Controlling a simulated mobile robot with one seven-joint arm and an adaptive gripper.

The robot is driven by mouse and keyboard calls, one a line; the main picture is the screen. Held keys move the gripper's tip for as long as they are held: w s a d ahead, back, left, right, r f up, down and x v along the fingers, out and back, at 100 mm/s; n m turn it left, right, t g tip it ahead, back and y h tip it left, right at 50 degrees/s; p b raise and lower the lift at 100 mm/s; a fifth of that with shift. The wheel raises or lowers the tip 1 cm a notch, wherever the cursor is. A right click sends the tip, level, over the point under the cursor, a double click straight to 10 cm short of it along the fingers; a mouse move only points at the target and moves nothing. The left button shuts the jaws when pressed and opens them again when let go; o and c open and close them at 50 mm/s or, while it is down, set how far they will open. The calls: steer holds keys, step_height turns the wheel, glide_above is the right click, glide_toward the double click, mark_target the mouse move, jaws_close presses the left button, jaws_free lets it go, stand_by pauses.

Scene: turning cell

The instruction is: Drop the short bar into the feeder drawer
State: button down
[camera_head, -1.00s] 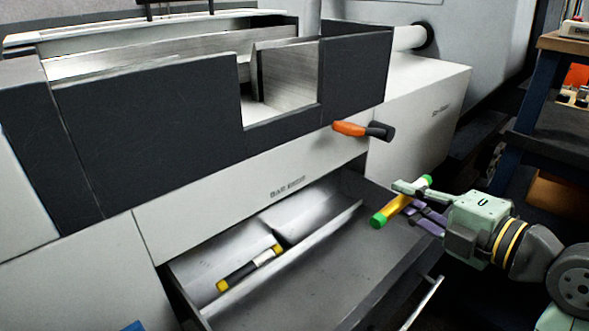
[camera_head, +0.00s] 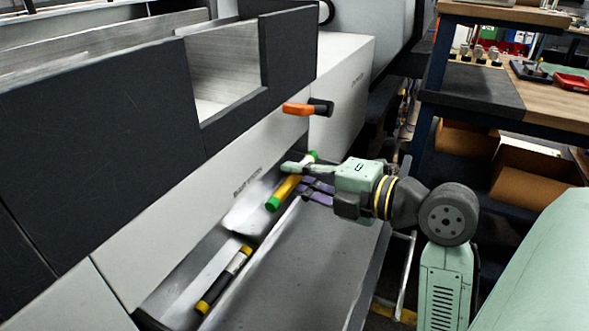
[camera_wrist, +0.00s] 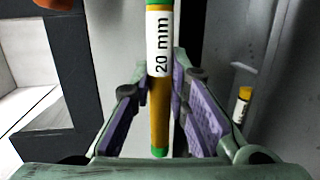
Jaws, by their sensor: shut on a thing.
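My gripper (camera_head: 305,182) is shut on the short bar (camera_head: 287,187), a yellow bar with green ends. In the wrist view the bar (camera_wrist: 160,100) stands between the purple finger pads and its white label reads "20 mm". The feeder drawer (camera_head: 310,255) is pulled open below the machine's white front. My gripper holds the bar over the drawer's far part, near the trough by the machine; the exact height above it is hard to tell. Another bar (camera_head: 224,279), black with yellow ends and a pale band, lies in the trough's near part. It also shows in the wrist view (camera_wrist: 241,104).
An orange-and-black handle (camera_head: 305,108) sticks out from the machine front above the bar. The drawer's pull rail (camera_head: 404,275) is at its outer side. A workbench (camera_head: 470,87) with cardboard boxes (camera_head: 535,178) below stands at the right. The drawer's wide flat part is bare.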

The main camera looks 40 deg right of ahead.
steer(key=shift+f+b, duration=0.55)
steer(key=shift+f, duration=1.15)
